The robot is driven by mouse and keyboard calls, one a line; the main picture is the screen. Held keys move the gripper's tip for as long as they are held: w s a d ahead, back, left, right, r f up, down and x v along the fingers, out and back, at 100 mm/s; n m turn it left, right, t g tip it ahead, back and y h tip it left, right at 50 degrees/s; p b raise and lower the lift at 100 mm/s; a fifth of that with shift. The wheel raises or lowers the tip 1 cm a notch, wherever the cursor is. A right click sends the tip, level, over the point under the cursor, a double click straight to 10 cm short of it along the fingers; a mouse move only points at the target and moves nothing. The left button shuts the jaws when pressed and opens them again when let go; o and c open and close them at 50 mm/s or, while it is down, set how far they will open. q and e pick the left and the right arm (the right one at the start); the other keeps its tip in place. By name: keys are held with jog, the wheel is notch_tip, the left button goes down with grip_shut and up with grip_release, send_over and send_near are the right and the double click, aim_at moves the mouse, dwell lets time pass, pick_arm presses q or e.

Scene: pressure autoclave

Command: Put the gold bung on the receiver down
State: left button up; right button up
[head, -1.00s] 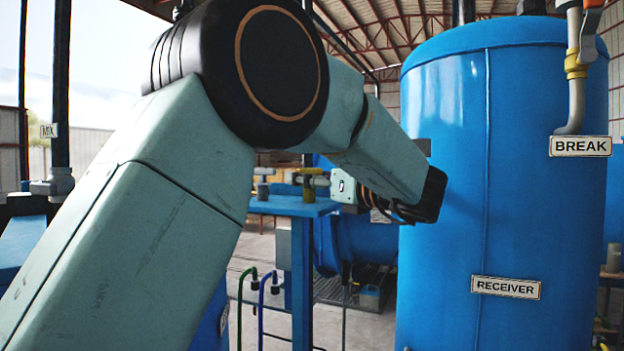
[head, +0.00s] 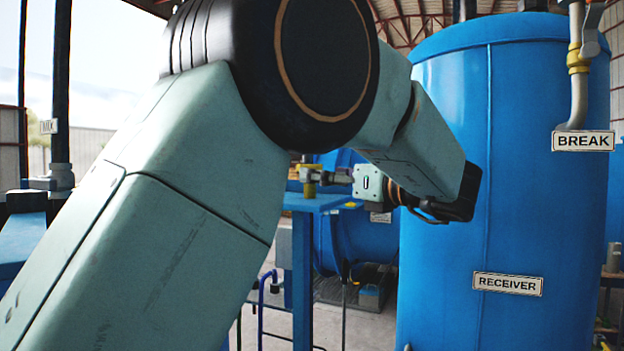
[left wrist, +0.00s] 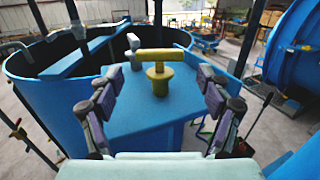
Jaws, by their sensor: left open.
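The gold bung (left wrist: 158,76), with a T-shaped bar handle, stands upright on a blue plate (left wrist: 135,120). In the head view the gold bung (head: 309,188) is on the raised blue stand top (head: 318,203), left of the tank. The receiver (head: 455,230) is the tall blue tank with the RECEIVER sign. My left gripper (head: 337,176) is just right of the bung, pointing left. In the left wrist view my left gripper (left wrist: 159,80) is open and empty, its fingers apart on either side, with the bung ahead between them. My right gripper is not in view.
A grey-handled bung (left wrist: 133,46) stands behind the gold one. An open blue vat (left wrist: 50,95) is beside the plate, with a beam across it. A pipe (head: 579,90) runs down the receiver above the BREAK sign (head: 583,140). My left arm hides much of the head view.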

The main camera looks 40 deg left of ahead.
pick_arm(q)
jog(key=d+b, duration=0.1)
jog(key=d, duration=0.6)
jog(key=shift+s+d+f+b, duration=0.15)
jog(key=shift+s+f+b, duration=0.1)
jog(key=shift+s+b, duration=0.05)
